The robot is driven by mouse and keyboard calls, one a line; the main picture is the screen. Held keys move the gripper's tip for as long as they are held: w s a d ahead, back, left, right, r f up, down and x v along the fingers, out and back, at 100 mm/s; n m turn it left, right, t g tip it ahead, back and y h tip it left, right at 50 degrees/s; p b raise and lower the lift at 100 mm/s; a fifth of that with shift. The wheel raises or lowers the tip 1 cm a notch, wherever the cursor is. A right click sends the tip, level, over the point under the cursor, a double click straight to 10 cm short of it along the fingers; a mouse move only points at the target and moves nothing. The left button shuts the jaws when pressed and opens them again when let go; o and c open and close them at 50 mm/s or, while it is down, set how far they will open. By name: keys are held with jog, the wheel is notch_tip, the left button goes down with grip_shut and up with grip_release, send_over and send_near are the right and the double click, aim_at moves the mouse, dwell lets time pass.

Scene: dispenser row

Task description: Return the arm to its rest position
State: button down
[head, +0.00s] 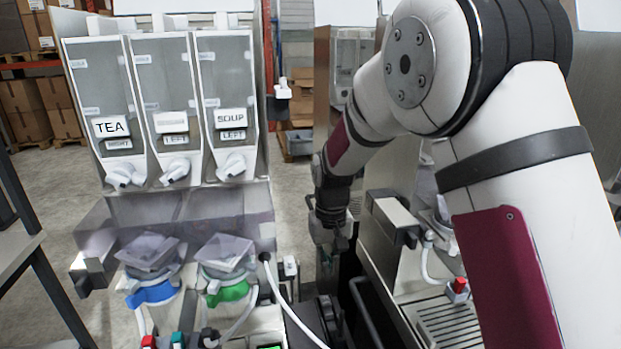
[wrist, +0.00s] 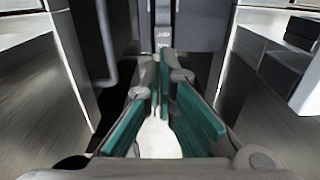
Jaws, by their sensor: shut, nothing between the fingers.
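My arm comes down from the upper right of the head view and bends to the left. My gripper (head: 337,252) hangs low in the gap between the dispenser row and the steel machine on the right. In the wrist view my gripper (wrist: 165,75) shows its two green-padded fingers drawn together at the tips, with nothing between them. Part of the machine is hidden behind my arm.
Three dispensers with TEA (head: 111,127) and SOUP (head: 231,118) labels stand at left. Below are containers with blue (head: 152,293) and green (head: 229,292) collars. A drip tray (head: 446,322) is right of my gripper. Steel walls flank it closely.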

jog(key=s+d+r+t, duration=0.1)
jog(key=s+d+r, duration=0.25)
jog(key=r, duration=0.25)
jog(key=s+d+r+m+t, duration=0.1)
jog(key=s+d+r, duration=0.1)
jog(key=s+r, duration=0.35)
jog(key=s+d+r+t, duration=0.1)
jog(key=s+d+r, duration=0.2)
jog(key=r, duration=0.3)
jog(key=s+d+r+t, duration=0.1)
jog(key=s+d, duration=0.1)
jog(key=s, duration=0.6)
jog(key=s+d+r+m+t, duration=0.1)
jog(key=s+d+r, duration=0.1)
jog(key=s, duration=0.6)
jog(key=shift+s+d+r, duration=0.15)
jog(key=shift+s+d, duration=0.1)
jog(key=shift+d, duration=0.55)
